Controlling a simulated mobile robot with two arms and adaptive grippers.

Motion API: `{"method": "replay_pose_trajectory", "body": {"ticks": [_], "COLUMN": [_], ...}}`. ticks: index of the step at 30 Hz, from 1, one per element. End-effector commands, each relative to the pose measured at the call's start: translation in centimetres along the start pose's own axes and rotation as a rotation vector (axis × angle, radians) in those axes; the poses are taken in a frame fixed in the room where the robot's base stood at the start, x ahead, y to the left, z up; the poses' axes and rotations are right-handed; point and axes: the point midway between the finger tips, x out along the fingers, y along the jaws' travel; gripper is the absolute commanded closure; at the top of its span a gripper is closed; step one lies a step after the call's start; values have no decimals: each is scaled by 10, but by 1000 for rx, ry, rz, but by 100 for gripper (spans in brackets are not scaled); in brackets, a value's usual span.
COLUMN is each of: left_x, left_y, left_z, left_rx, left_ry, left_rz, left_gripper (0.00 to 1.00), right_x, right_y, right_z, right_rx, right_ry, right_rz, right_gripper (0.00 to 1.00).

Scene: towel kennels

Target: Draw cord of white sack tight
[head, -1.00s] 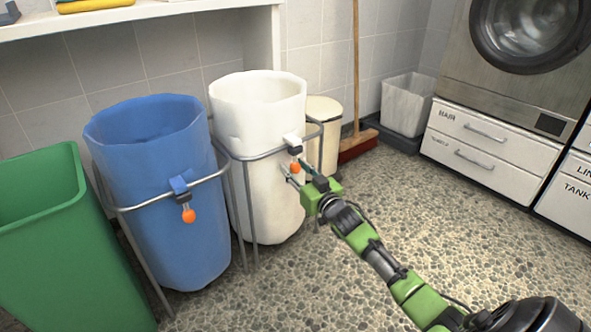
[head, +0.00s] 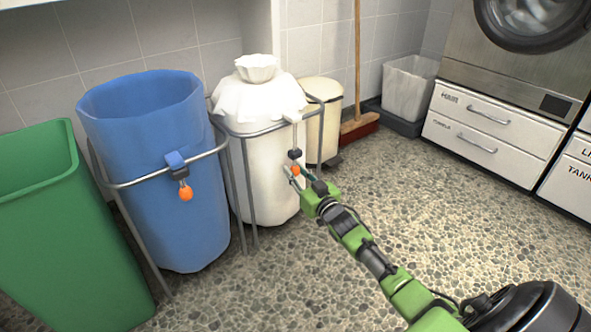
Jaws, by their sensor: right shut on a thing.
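The white sack (head: 265,165) hangs in a metal frame in the middle left of the head view. Its mouth is gathered into a small puckered neck (head: 256,68) on top. A pale cord (head: 295,136) runs down the sack's right front to a dark toggle (head: 294,154) and an orange ball (head: 295,170). My right gripper (head: 294,174) is shut on the orange ball, in front of the sack. My left gripper is not in view.
A blue sack (head: 155,190) with its own orange ball (head: 185,194) stands open at left, beside a green bin (head: 70,240). A cream bin (head: 325,95) and a broom (head: 358,130) stand behind. The speckled floor at right is clear up to the white drawers (head: 490,135).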

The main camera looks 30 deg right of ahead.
Motion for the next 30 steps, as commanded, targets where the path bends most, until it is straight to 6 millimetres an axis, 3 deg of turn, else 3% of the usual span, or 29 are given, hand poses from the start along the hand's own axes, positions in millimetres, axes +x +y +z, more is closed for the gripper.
{"method": "replay_pose_trajectory", "body": {"ticks": [3, 4, 6, 20, 30], "left_x": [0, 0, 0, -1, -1], "left_y": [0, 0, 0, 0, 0], "left_z": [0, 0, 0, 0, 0], "left_rx": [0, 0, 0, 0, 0], "left_ry": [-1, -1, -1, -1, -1], "left_rz": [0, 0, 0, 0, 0], "left_gripper": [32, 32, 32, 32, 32], "right_x": [-1, -1, -1, -10, -67], "right_y": [0, 0, 0, 0, -1], "right_z": [6, 6, 6, 3, 4], "right_rx": [1, 1, 1, 1, 2], "right_ry": [-12, -12, -12, -7, -10], "right_rz": [2, 2, 1, 1, 0], "right_gripper": [100, 71, 61, 61, 61]}}
